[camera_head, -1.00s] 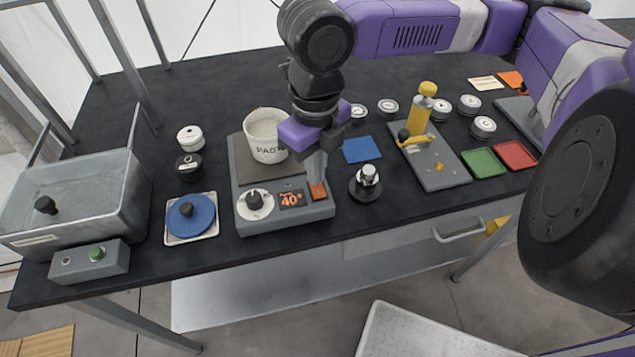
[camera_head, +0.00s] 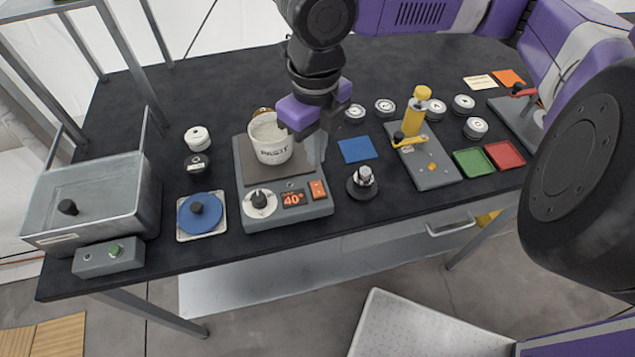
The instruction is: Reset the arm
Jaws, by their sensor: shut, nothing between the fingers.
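My arm reaches in from the upper right. My gripper (camera_head: 316,150) is shut and empty. In the picture its fingers hang above the right part of the hot plate (camera_head: 288,222), beside the white paste cup (camera_head: 270,143) that stands on the plate's dark top. The fingertips appear clear of the orange switch (camera_head: 317,190). The plate's display (camera_head: 292,199) reads 40°. Some of the cup's right edge is hidden behind my gripper.
A clear-lidded basin (camera_head: 93,200) stands at the left, with a blue round lid (camera_head: 199,213) beside it. A black-and-silver knob (camera_head: 363,182), a yellow press (camera_head: 416,112) and several small tins stand to the right. The rear table is mostly clear.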

